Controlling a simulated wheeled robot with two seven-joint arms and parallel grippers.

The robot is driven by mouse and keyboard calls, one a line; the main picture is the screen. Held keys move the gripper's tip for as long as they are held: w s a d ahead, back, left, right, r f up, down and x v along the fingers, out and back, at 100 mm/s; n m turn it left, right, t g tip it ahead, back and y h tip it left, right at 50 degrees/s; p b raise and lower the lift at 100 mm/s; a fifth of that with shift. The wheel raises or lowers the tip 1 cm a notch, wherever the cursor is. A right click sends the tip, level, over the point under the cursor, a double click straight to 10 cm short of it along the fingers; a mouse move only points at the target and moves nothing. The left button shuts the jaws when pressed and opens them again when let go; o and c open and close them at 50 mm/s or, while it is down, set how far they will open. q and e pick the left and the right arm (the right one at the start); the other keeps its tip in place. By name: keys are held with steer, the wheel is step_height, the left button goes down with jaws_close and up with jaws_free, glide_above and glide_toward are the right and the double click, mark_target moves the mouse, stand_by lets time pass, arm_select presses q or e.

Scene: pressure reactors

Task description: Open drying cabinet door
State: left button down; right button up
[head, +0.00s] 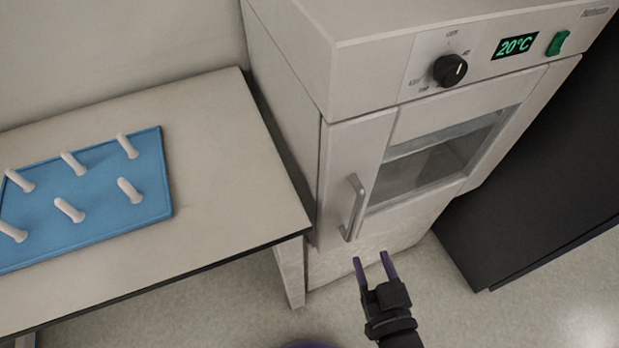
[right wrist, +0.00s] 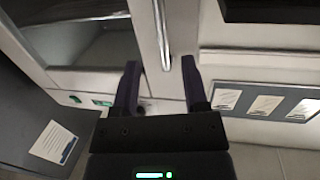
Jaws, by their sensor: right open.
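The drying cabinet (head: 290,65) stands right of the table, light grey, with a black knob (head: 450,70) and a display reading 20°C (head: 515,45). Its windowed door (head: 350,155) looks shut. A vertical metal bar handle (head: 353,208) is on the door's left side. My right gripper (head: 374,262) is open and empty, just below and in front of the handle's lower end. In the right wrist view, the handle (right wrist: 162,35) shows between and beyond the open fingers (right wrist: 163,85); I see no contact. My left gripper is not in view.
A table (head: 225,170) stands left of the cabinet, close to its side. A blue peg mat (head: 150,200) with several white pegs lies on it. A dark cabinet (head: 560,170) stands on the right. The floor (head: 470,310) in front is clear.

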mark_target(358, 214)
steer(key=shift+t, duration=0.4)
steer(key=w, duration=0.3)
steer(key=w+a+r+b, duration=0.1)
steer(key=w, duration=0.5)
steer(key=shift+a+r+b, duration=0.2)
steer(key=shift+a+b, duration=0.05)
steer(key=shift+b, duration=0.05)
steer(key=shift+w+a+r, duration=0.1)
steer(key=shift+w, duration=0.5)
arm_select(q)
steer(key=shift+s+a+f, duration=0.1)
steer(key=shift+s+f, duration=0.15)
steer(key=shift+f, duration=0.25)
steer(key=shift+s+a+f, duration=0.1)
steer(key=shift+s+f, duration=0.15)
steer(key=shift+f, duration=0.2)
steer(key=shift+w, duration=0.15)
arm_select(e)
jaws_close()
